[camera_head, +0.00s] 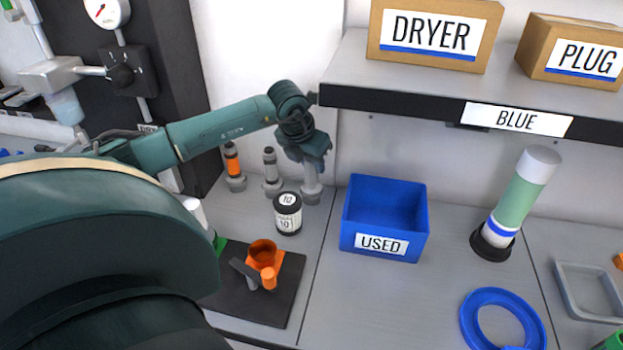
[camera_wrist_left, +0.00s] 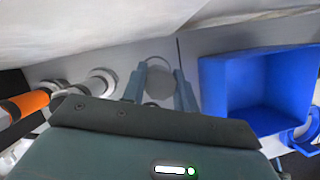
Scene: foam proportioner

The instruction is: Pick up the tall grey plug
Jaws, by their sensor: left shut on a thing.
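My left gripper (camera_head: 312,158) reaches down over the rightmost of three small grey stands along the back wall. A grey plug (camera_head: 311,178) stands upright there below the fingers, its upper part hidden by the gripper in the head view. In the left wrist view the plug's round grey top (camera_wrist_left: 160,85) sits between the two fingers of the left gripper (camera_wrist_left: 160,92), which is shut on it. The plug's round base still appears at the counter. My right gripper is not in view.
Two other plugs, one orange-banded (camera_head: 232,160) and one dark-banded (camera_head: 270,163), stand just left. The blue USED bin (camera_head: 413,225) stands to the right, under the shelf (camera_head: 400,98). A green-white cylinder (camera_head: 518,195) is farther right.

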